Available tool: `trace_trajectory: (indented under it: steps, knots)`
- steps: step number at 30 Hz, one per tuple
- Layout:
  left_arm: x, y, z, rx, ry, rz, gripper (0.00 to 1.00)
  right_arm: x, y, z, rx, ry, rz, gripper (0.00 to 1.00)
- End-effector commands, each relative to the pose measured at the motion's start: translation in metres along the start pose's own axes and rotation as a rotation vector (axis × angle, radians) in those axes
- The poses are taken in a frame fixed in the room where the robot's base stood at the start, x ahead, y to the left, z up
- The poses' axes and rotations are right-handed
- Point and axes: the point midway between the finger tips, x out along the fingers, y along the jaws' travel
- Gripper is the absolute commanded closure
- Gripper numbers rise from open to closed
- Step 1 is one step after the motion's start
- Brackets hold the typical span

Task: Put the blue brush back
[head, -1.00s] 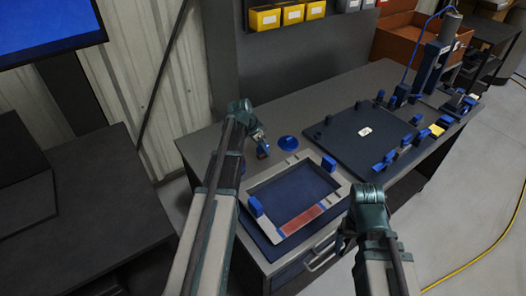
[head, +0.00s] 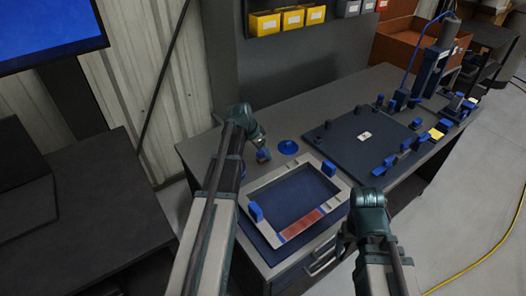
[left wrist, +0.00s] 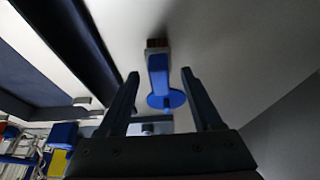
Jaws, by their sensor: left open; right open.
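The blue brush (left wrist: 158,72), with a blue handle and brown bristles, shows between the fingers of my left gripper (left wrist: 160,76) in the left wrist view. The fingers stand apart, with a gap on each side of the brush. In the head view the brush (head: 263,155) is a small blue shape below my left gripper (head: 257,143), partly hidden by it. A blue round disc (head: 289,147) lies on the bench just right of it; a blue disc (left wrist: 166,101) also shows at the handle's end. My right gripper (head: 343,238) is open and empty at the bench's front.
A grey frame (head: 262,184) with a dark blue inside and a red strip lies in front of the disc. A dark plate (head: 350,140) with blue blocks around it is to the right. Yellow bins (head: 264,23) hang behind. Bare bench top lies behind the disc.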

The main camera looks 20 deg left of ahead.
Motion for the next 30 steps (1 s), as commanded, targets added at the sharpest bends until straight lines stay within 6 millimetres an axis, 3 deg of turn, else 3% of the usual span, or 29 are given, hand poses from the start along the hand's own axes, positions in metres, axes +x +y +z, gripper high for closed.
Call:
trace_trajectory:
  steps: [21, 30]
  knots:
    - [-0.106, 0.001, -0.002, -0.001, 0.001, 0.0, 0.34, -0.098, 0.009, 0.006, 0.0, 0.0, 0.0, 0.16]
    - [-0.117, 0.0, 0.0, 0.0, 0.0, 0.0, 0.34, -0.107, 0.01, 0.006, 0.0, 0.0, 0.0, 0.16]
